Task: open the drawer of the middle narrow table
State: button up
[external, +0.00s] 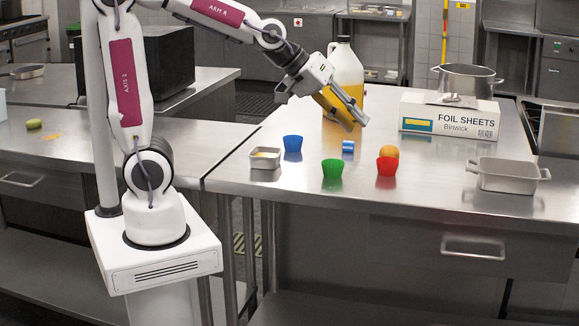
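The metal table (230,176) at centre right has a drawer (420,241) under its top, with a bar handle (473,247); the drawer looks shut. Another drawer (45,187) with a handle (22,179) is under the left metal table (75,152), also looking shut. I cannot tell for certain which is the middle narrow table. My gripper (357,115) is above the centre-right table, in front of a jug of yellow liquid (348,70), well away from both handles. Yellow shows around its fingers; I cannot tell whether it is a held item or the jug behind.
The front of the right drawer is clear.

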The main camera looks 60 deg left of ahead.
jog(key=w+d+f+n+t+h, duration=0.1)
jog(key=w+d+f+n, duration=0.1)
jog(key=w+d, duration=0.55)
jog(key=n+t, duration=0.3)
jog(key=n, duration=0.3)
send_over(467, 256)
jog(key=s+a, duration=0.2)
jog(key=s, duration=0.3)
notch_tip(467, 256, down, 16)
notch_tip(467, 256, down, 15)
jog(key=n+t+h, duration=0.2)
jog(key=n+t, duration=0.1)
jog(key=shift+s+a+r+t+h, duration=0.2)
jog(key=shift+s+t+h, duration=0.1)
jog(key=shift+s, duration=0.1)
jog(key=shift+w, duration=0.15)
jog(key=shift+x, duration=3.75)
